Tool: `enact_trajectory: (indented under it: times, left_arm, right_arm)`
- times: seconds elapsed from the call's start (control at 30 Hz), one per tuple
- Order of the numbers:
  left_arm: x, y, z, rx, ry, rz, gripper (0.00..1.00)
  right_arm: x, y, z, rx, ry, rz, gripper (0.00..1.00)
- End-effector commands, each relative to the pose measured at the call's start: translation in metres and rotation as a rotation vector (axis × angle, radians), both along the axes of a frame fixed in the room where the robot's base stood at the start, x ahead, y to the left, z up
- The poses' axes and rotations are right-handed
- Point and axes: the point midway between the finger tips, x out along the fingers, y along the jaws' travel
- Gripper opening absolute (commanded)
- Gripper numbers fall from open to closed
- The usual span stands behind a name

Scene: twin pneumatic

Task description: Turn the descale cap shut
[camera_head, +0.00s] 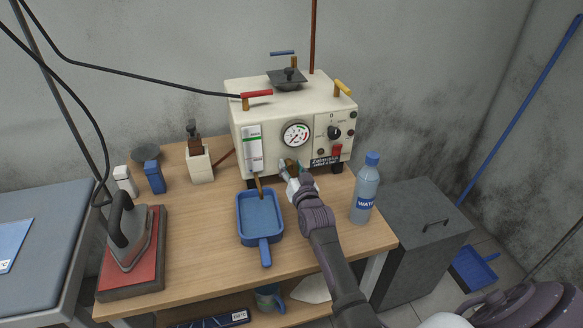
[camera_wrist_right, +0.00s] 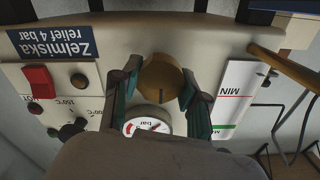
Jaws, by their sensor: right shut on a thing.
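The descale cap (camera_wrist_right: 160,79) is a round brass knob low on the front of the cream boiler (camera_head: 262,115). In the right wrist view it has a short dark line on the side towards the gauge. My right gripper (camera_head: 290,168) reaches the boiler front below the gauge. In the wrist view its two fingers (camera_wrist_right: 159,85) stand either side of the cap and are shut on it. In the head view the gripper hides most of the cap. My left gripper is in neither view.
A pressure gauge (camera_head: 296,134) sits above the cap. A blue tray (camera_head: 259,237) lies in front of the boiler, under a brass spout (camera_head: 259,187). A water bottle (camera_head: 365,190) stands right of my arm. An iron (camera_head: 126,230) rests on the table's left.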

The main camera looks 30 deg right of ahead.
Motion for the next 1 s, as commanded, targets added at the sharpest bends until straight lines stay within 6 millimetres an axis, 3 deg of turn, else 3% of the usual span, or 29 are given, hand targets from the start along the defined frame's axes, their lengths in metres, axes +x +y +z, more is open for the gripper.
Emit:
enact_trajectory:
  times: [0.23, 0.27, 0.4, 0.77, 1.0]
  left_arm:
    - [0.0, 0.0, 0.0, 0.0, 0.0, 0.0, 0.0]
    - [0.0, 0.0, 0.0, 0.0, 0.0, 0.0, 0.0]
    - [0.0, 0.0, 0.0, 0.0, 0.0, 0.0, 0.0]
    - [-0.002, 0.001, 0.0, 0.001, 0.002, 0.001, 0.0]
    - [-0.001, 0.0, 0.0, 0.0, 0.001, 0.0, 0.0]
  right_arm:
    - [0.0, 0.001, -0.002, 0.005, 0.004, 0.0, 0.09]
    - [0.0, 0.001, -0.002, 0.005, 0.004, 0.0, 0.45]
    - [0.0, 0.001, -0.002, 0.004, 0.003, 0.001, 0.68]
    - [-0.003, 0.001, -0.001, 0.001, 0.001, 0.0, 0.69]
    - [-0.04, 0.01, -0.002, 0.002, 0.004, 0.001, 0.69]
